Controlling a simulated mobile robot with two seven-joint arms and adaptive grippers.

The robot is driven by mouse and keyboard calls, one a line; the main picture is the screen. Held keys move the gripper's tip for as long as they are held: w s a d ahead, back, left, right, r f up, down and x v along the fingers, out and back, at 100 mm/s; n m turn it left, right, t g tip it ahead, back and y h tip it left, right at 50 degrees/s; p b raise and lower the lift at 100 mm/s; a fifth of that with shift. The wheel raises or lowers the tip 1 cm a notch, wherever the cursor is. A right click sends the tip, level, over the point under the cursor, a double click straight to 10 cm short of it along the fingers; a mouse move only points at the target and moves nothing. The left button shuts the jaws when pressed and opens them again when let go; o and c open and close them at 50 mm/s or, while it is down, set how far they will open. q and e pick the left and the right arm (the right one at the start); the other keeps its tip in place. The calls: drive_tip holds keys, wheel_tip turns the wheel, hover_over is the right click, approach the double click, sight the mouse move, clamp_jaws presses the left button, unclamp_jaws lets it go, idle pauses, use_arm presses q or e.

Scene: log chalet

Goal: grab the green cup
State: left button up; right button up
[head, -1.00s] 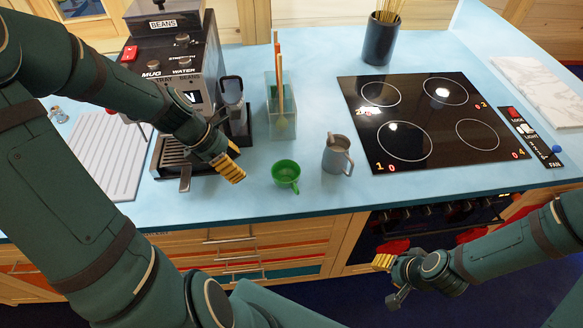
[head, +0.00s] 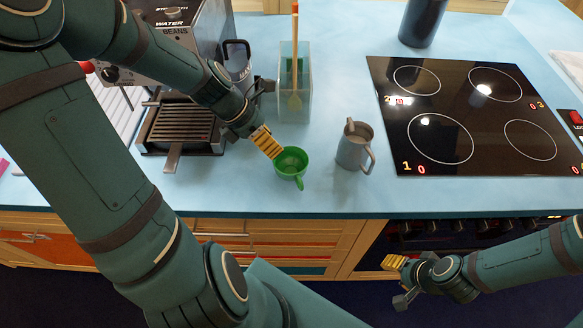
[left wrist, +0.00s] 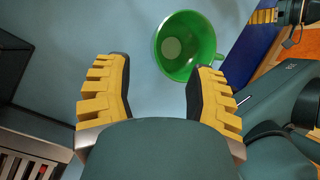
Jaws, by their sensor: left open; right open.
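The green cup (head: 291,162) stands upright on the blue counter, its handle toward the front edge. My left gripper (head: 266,142) is just to the left of the cup and close to it. In the left wrist view the fingers of my left gripper (left wrist: 156,95) are spread wide with nothing between them. There the cup (left wrist: 187,46) lies beyond the fingertips, nearer the right finger, and its inside looks empty. My right gripper (head: 398,280) is low in front of the counter, far from the cup, and holds nothing visible.
A grey metal jug (head: 354,147) stands right of the cup. A clear container (head: 295,105) with a wooden utensil is behind it. The coffee machine (head: 185,125) is at left, the black cooktop (head: 460,120) at right. The counter's front edge (head: 330,214) is close to the cup.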

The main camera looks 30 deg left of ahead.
sight(285, 153)
use_arm(q)
drive_tip(key=shift+x, duration=1.05)
drive_tip(key=b+x, duration=0.2)
drive_tip(key=x, duration=0.2)
drive_tip(key=shift+w+f, duration=0.1)
drive_tip(key=shift+w, duration=0.15)
drive_tip(key=shift+d+f, duration=0.15)
drive_tip(key=shift+o, duration=0.2)
clamp_jaws()
